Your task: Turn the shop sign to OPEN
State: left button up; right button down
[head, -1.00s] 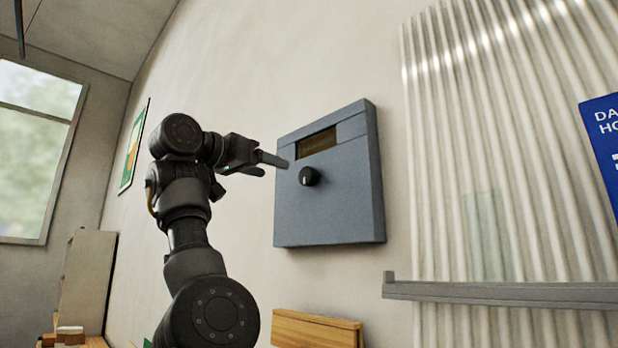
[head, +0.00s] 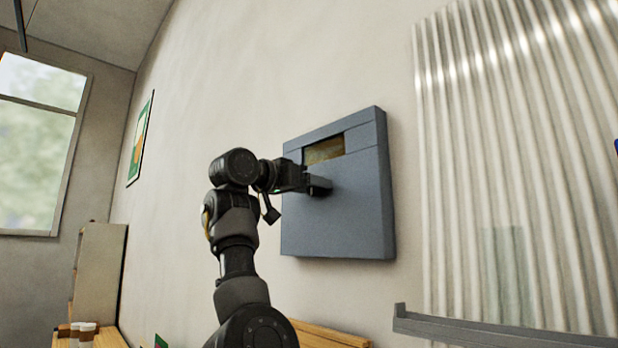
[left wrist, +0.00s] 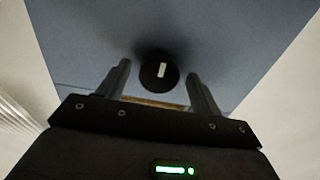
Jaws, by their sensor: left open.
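The shop sign is a blue-grey box (head: 350,215) on the wall, with a brownish-yellow window (head: 324,151) near its top; I can make out no word in it. My left gripper (head: 320,187) is at the box's front, just below the window, and hides the knob in the head view. In the left wrist view the round black knob (left wrist: 159,75) with a white mark lies between the two open fingers of the left gripper (left wrist: 160,70). I see a gap on both sides of it. My right gripper is not in view.
A grey rail (head: 480,335) and a corrugated panel (head: 470,180) are to the right of the box. A wooden piece (head: 325,335) is below it. A framed picture (head: 140,138) hangs to the left, above cups (head: 87,332) on a surface. The wall around the box is clear.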

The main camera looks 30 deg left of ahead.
pick_arm(q)
jog(key=shift+w+d, duration=0.1)
jog(key=shift+w, duration=0.05)
jog(key=shift+c, duration=0.5)
jog(key=c, duration=0.9)
